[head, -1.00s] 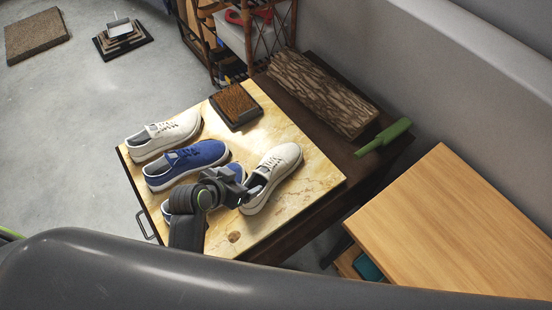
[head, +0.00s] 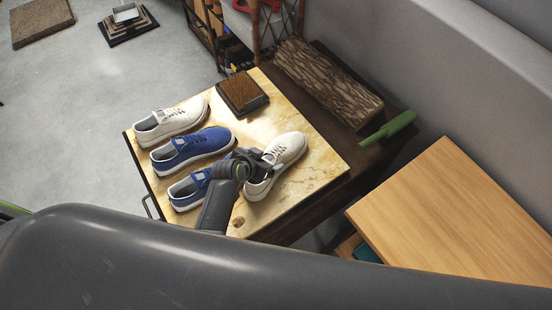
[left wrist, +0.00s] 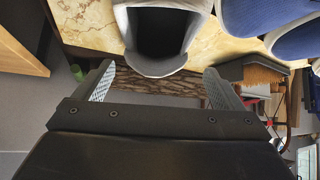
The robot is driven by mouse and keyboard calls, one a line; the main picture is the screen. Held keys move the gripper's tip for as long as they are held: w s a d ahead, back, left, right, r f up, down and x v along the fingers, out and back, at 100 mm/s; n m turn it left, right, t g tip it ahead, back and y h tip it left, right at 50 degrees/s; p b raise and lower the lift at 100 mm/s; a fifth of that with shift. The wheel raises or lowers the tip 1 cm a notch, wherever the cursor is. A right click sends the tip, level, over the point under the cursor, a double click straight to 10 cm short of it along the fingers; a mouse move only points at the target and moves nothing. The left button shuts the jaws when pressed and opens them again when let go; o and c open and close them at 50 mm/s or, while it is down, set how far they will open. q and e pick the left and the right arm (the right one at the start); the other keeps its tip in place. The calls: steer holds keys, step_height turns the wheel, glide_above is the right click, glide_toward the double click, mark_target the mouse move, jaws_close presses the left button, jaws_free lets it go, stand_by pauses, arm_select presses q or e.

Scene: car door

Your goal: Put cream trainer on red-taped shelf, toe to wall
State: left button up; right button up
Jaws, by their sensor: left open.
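One cream trainer (head: 287,152) lies on the right of the pale marbled board, its toe toward the upper right. A second cream trainer (head: 172,120) lies at the board's left. Two blue trainers lie between them, a whole one (head: 195,148) and one partly hidden by my arm (head: 185,190). My left gripper (head: 262,162) is open at the heel end of the right cream trainer. My right gripper is not in view. No red tape is clearly visible.
A brown-bristled block (head: 243,91) sits on the board's back corner (head: 320,165). Behind lie a rough bark-like slab (head: 325,82) and a green bottle-shaped object (head: 388,130). A wooden table (head: 460,215) stands at right, by the grey wall. A rack (head: 280,35) stands at the back.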

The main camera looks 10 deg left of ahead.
mark_target(269, 159)
arm_select(q)
steer(key=shift+s+f+p+x, duration=0.1)
steer(key=shift+s+p+x, duration=0.05)
steer(key=shift+x, duration=1.25)
steer(key=shift+s+f+p+x, duration=0.15)
steer(key=shift+x, duration=1.25)
steer(key=shift+c, duration=0.3)
steer(key=c, duration=1.2)
steer(key=shift+c, duration=0.5)
steer(key=shift+r, duration=0.15)
